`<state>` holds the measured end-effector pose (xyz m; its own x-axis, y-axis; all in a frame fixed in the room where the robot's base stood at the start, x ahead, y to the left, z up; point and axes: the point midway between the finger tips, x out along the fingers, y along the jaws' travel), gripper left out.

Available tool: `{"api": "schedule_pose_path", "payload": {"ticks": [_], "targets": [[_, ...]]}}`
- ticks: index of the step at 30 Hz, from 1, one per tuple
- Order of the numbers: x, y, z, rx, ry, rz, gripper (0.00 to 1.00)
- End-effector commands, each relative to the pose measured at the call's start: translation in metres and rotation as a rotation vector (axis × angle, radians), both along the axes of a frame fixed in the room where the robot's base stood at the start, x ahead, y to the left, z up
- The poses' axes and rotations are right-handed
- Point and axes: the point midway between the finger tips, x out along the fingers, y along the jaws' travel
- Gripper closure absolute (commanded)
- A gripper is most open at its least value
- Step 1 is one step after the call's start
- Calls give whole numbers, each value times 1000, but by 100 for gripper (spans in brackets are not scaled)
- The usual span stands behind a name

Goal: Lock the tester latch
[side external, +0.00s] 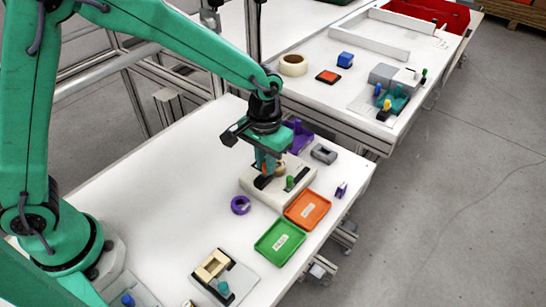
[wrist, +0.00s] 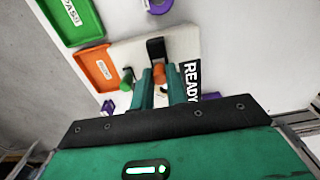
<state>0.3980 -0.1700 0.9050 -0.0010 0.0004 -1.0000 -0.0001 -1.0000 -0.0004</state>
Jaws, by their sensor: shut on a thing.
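The tester (side external: 252,191) is a low beige box on the white table, beside the trays. Its top has a black latch part (wrist: 155,46), an orange knob (wrist: 159,74), a green knob (wrist: 127,75) and a black READY label (wrist: 191,80). The green knob also shows in the side view (side external: 290,182). My gripper (side external: 267,165) points down over the tester. In the wrist view my gripper (wrist: 160,72) has its green fingers shut on the orange knob, one on each side. The fingers hide part of the knob and the latch base.
A green tray (side external: 279,243) and an orange tray (side external: 307,209) lie in front of the tester. A purple ring (side external: 240,205) is to its left, a purple bin (side external: 298,137) and grey block (side external: 323,153) behind. A fixture (side external: 222,281) stands near the front edge. The table's left side is clear.

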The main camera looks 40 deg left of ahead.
Motion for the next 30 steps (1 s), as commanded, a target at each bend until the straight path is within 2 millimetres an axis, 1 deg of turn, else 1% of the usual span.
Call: {"api": "schedule_pose_path", "payload": {"ticks": [3,10,11,12,14,24,30], "targets": [[6,0,1,-1,-3,0,100],[8,0,1,-4,-9,2,100],[8,0,1,-4,-9,2,81],[8,0,1,-4,-10,2,73],[8,0,1,-3,-8,2,63],[6,0,2,-1,-3,1,63],[6,0,13,-2,-5,0,63]]}}
